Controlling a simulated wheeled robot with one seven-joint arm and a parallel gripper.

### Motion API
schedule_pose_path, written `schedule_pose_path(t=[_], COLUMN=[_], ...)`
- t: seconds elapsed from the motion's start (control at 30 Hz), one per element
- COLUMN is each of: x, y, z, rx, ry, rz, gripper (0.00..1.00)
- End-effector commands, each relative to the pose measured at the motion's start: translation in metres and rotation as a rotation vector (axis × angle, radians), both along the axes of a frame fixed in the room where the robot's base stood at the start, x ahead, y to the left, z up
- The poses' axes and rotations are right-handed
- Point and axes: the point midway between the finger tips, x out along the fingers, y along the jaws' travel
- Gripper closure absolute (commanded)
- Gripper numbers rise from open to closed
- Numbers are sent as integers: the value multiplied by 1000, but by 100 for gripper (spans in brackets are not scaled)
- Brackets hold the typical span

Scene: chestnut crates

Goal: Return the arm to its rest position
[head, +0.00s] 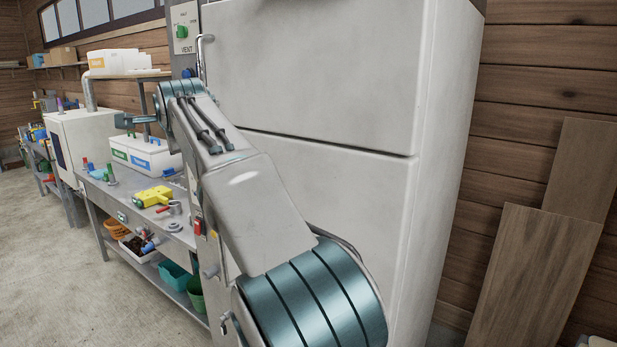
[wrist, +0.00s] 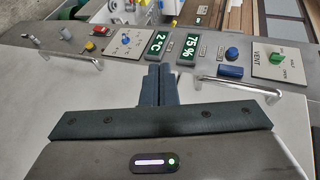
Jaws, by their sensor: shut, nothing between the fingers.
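My gripper (wrist: 157,85) is shut in the wrist view, its two dark fingers side by side with nothing between them. The fingers point toward a grey control panel with lit green displays reading 2°C (wrist: 158,43) and 75% (wrist: 187,51). Whether the fingertips touch the panel cannot be told. In the head view my arm reaches up and left from the lower middle, bent at its far end. The gripper (head: 121,120) shows small there, left of the arm and above the white bins.
A tall white fridge-like cabinet (head: 320,70) stands close behind my arm. A workbench (head: 150,218) with a yellow tool (head: 153,196) runs along the left. Open floor (head: 60,290) lies at lower left; boards (head: 535,280) lean at right.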

Motion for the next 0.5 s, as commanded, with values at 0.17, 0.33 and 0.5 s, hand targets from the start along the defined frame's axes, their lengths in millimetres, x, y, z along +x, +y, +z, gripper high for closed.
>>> schedule_pose_path(t=[0.17, 0.33, 0.5], x=[8, 11, -6], y=[-50, -110, -196], z=[-12, -31, -64], rx=[-80, -186, -344], ry=[25, 59, 115], rz=[-16, -19, 5], gripper=[100, 100, 100])
